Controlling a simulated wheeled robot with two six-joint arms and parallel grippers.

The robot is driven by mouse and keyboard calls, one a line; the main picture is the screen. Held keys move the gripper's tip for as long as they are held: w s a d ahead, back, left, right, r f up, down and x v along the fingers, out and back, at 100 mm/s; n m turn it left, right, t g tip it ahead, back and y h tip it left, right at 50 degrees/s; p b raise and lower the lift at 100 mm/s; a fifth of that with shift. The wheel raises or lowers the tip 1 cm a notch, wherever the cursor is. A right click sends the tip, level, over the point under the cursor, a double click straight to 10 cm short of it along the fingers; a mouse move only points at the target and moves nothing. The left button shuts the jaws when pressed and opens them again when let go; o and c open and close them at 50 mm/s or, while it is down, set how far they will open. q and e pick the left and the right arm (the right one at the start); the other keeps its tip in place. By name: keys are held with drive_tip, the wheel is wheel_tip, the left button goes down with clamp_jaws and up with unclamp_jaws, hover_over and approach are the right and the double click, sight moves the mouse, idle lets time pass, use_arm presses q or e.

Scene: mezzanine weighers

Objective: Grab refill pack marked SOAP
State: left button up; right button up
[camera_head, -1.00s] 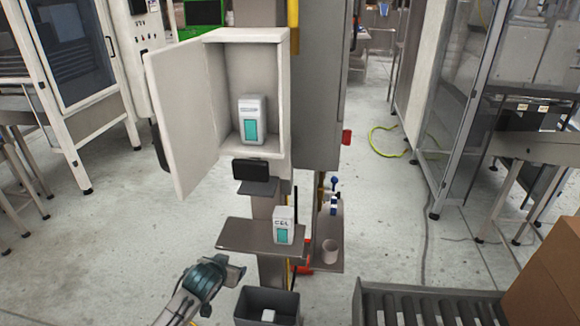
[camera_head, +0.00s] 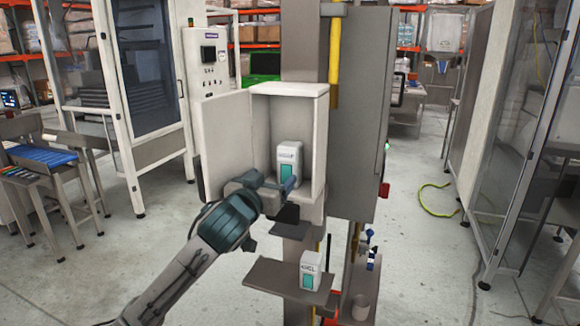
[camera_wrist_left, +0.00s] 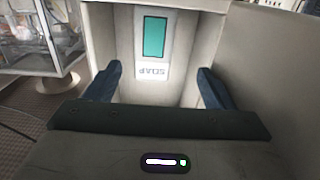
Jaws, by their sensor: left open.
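The refill pack marked SOAP (camera_head: 289,153) is white with a teal window and stands upright inside the open white cabinet (camera_head: 262,92). My right gripper is not in view.
A similar white pack (camera_head: 311,268), its label seeming to end in GEL, stands on a lower grey shelf (camera_head: 262,277). The cabinet door (camera_head: 227,135) is swung open to the left, close to my left arm. A cup (camera_head: 361,306) stands lower right.

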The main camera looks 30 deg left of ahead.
sight(286, 164)
use_arm(q)
drive_tip(key=x, duration=0.1)
drive_tip(key=p+x, duration=0.1)
drive_tip(key=x, duration=0.2)
drive_tip(key=shift+w+d+r+p, duration=0.2)
drive_tip(key=shift+w+d+p, duration=0.05)
drive_tip(key=shift+w+p, duration=0.2)
drive_tip(key=shift+w+a, duration=0.1)
drive_tip(key=shift+w, duration=0.15)
drive_tip(key=shift+w+a+p, duration=0.1)
drive_tip(key=shift+w+p, duration=0.2)
drive_tip(key=p+x, duration=0.1)
drive_tip(key=x, duration=0.1)
drive_tip(key=p+x, duration=0.1)
drive_tip(key=x, duration=0.1)
drive_tip(key=shift+w+d+r+p, duration=0.1)
drive_tip(key=shift+d+r+p, duration=0.2)
drive_tip(key=shift+d, duration=0.05)
drive_tip(key=shift+w+a+f, duration=0.15)
drive_tip(key=shift+w+f, duration=0.05)
drive_tip(key=shift+w, duration=0.05)
drive_tip(key=shift+s, duration=0.1)
drive_tip(key=shift+c, duration=0.7)
drive_tip(key=c, duration=1.1)
drive_tip(key=shift+r, duration=0.1)
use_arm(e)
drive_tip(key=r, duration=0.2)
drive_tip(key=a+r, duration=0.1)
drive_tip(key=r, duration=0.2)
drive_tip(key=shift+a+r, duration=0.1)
